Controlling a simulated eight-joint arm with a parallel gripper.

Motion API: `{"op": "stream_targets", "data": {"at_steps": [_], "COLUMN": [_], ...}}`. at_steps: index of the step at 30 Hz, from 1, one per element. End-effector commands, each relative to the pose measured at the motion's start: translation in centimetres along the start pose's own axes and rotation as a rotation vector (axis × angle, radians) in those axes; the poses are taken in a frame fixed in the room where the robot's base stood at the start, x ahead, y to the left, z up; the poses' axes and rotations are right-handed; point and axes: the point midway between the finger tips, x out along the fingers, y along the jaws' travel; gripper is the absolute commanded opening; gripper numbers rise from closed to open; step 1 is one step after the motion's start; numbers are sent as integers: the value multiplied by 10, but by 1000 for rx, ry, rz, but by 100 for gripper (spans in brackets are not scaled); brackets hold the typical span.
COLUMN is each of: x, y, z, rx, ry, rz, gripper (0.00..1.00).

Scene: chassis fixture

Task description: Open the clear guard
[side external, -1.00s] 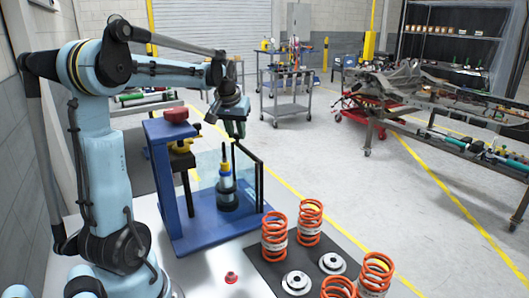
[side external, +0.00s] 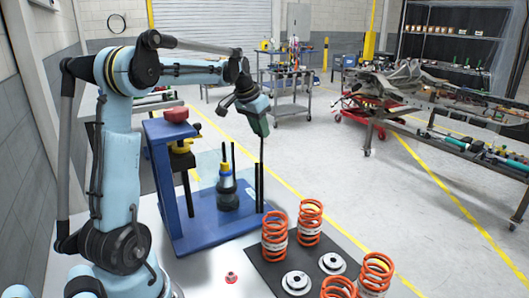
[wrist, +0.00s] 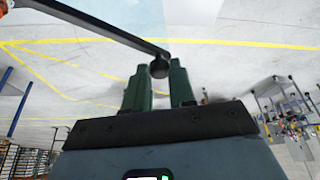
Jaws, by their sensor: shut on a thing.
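The blue press fixture (side external: 212,229) stands on the white table, with a red knob (side external: 176,115) on top. A dark and blue cylindrical part (side external: 228,190) stands upright on its base. The clear guard (side external: 207,163) shows as a faint pane beside that part; its full outline is hard to make out. A dark upright bar (side external: 261,168) stands at the base's right side. My gripper (side external: 263,132) is at the top of this bar. In the wrist view, my gripper's green fingers (wrist: 158,88) are shut on a black bar's round end (wrist: 159,69).
Orange springs (side external: 310,222) and silver discs (side external: 296,282) are on a dark mat (side external: 262,268) at the right of the table. A small red part (side external: 231,278) lies on the table front. The floor right of the fixture is open.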

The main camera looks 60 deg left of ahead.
Motion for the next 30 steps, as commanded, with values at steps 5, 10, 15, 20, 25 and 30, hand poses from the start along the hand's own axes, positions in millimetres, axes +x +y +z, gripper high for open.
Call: {"op": "stream_targets", "data": {"at_steps": [5,10,15,20,25,30], "x": [6,11,14,16,17,17], "y": [18,37,57,76,96,111], "z": [-16,-27,-35,-40,-42,-41], "rx": [157,308,457,595,726,832], "ry": [1,1,1,2,2,1], "rz": [67,129,190,247,301,345], "gripper": [0,0,0,0,0,0]}}
